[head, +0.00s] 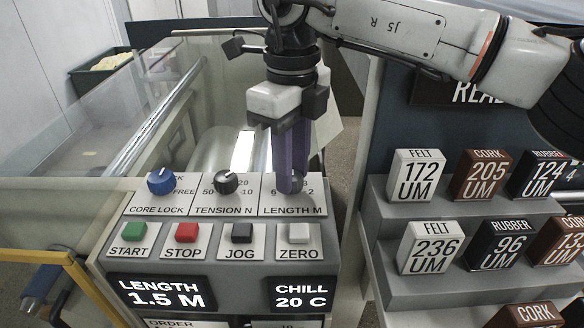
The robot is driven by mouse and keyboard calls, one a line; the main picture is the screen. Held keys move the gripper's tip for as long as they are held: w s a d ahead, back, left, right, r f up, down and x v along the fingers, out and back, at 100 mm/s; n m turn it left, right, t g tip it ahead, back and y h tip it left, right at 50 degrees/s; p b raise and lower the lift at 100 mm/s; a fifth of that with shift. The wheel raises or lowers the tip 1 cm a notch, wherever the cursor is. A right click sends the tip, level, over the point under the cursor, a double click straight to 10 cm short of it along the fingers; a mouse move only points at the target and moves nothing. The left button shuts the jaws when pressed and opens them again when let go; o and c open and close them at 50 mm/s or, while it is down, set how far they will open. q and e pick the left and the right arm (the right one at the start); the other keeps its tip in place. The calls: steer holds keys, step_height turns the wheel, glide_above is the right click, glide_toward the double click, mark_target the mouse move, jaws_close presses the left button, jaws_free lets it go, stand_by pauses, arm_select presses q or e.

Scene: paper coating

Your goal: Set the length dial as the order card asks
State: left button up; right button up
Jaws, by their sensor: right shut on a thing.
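My right gripper (290,182) comes down from above onto the panel's length section, labelled LENGTH M. It is shut on the length dial, which its fingers hide almost wholly. The numbers around the dial are partly covered, so its pointer cannot be read. The length display (160,293) reads 1.5 M. The order card (172,323) shows only its top edge with the word ORDER at the bottom of the view; its text is cut off. My left gripper is not in view.
Left of the length section are the black tension knob (227,182) and blue core lock knob (161,182). Below are START (135,231), STOP (187,233), JOG (242,233) and ZERO (299,233) buttons. A chill display (301,293) reads 20 C. Labelled blocks (416,176) stand on steps at right.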

steer(key=m, duration=0.4)
steer(key=shift+w+m+b, duration=0.1)
steer(key=shift+m+b, duration=0.2)
steer(key=shift+b, duration=0.1)
steer(key=shift+m+b, duration=0.35)
steer(key=shift+m, duration=1.65)
steer(key=shift+r, duration=0.1)
steer(key=o, duration=1.1)
steer(key=shift+c, duration=0.2)
step_height(320, 180, up, 10)
steer(key=shift+r+p, duration=0.15)
steer(key=shift+p, duration=0.25)
